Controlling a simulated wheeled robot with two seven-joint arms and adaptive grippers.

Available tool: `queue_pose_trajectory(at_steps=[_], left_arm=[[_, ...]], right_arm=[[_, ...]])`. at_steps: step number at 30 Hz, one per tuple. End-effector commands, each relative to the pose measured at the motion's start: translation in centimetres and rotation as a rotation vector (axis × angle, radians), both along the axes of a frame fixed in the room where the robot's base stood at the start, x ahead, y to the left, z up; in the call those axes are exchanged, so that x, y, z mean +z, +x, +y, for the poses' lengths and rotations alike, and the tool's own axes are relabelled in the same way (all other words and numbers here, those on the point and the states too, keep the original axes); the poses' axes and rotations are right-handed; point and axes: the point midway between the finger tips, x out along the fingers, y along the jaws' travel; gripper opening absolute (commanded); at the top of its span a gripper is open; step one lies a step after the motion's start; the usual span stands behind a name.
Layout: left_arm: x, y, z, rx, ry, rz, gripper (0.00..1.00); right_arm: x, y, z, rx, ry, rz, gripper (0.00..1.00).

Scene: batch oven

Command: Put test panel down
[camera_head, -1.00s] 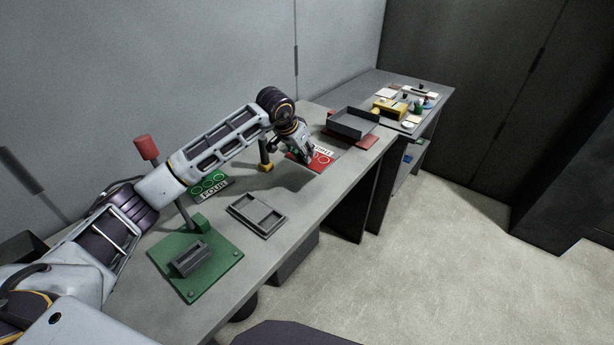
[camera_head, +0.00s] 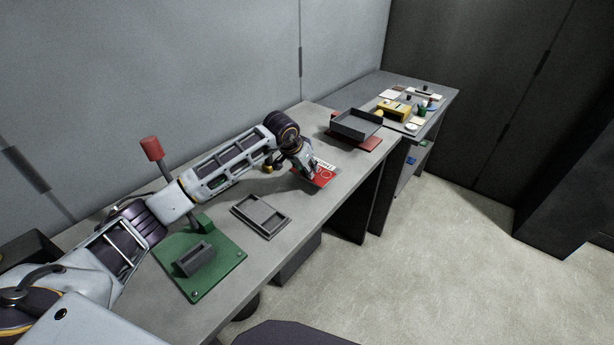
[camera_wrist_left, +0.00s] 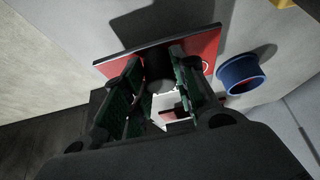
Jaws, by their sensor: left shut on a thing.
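The test panel, a red plate with white lettering and ring marks (camera_head: 322,178), is in my left gripper over the middle of the table in the head view. My left gripper (camera_head: 308,172) is shut on it. In the left wrist view the red panel (camera_wrist_left: 204,48) spans beyond the fingers (camera_wrist_left: 160,95), with a dark round grip part (camera_wrist_left: 158,66) between them. A dark shadow lies beside the panel's edge. Whether the panel touches the table I cannot tell. My right gripper is not in view.
A grey two-compartment tray (camera_head: 241,212) and a green base (camera_head: 222,270) with a red-handled lever (camera_head: 151,148) stand nearer on the table. A dark tray (camera_head: 343,127) on a red mat stands farther back. A blue ring-shaped object (camera_wrist_left: 226,77) is close beside the panel.

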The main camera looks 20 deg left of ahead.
Motion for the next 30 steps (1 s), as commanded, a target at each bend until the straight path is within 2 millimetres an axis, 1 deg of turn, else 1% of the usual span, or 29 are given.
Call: queue_pose_trajectory(at_steps=[12, 22, 28, 29, 30], left_arm=[[-3.2, 0.0, 0.0, 0.000, -0.001, -0.001, 0.00], [-3.5, 0.0, 0.0, 0.000, -0.001, -0.002, 0.00], [-3.7, 0.0, 0.0, 0.000, 0.000, -0.002, 0.00], [-3.8, 0.0, 0.0, 0.000, 0.000, 0.001, 0.29], [-3.8, 0.0, 0.0, 0.000, 0.000, 0.001, 0.34]], right_arm=[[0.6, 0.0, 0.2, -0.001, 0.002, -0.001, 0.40], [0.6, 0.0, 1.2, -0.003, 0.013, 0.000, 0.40], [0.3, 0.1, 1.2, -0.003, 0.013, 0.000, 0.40], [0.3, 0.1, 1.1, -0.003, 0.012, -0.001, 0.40], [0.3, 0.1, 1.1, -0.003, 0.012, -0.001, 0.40]])
